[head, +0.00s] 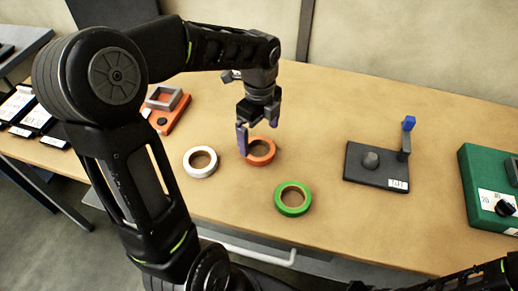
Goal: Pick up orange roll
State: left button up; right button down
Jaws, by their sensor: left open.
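The orange roll (262,158) lies flat on the wooden table, between a white roll and a green roll. My left gripper (258,138) points down just above it, with its jaws open. One purple-grey finger covers the roll's left edge, and the other is over its far right side. I cannot tell whether the fingers touch the roll. Part of the roll's far side is hidden by the gripper. Part of my right arm shows at the bottom right, but its gripper is out of view.
The white roll (187,162) lies close to the left and the green roll (281,209) nearer the front. A dark base with a blue-tipped post (376,177) and a green box (480,205) stand to the right. An orange-red block (170,120) lies back left.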

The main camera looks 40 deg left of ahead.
aim_at(259, 153)
pick_arm(q)
jog(key=shift+f+p, duration=0.45)
jog(key=shift+f, duration=2.2)
jog(key=c, duration=1.5)
jog(key=shift+o, duration=0.2)
jog(key=shift+r, duration=0.1)
notch_tip(259, 153, up, 10)
jog(key=shift+b, duration=0.35)
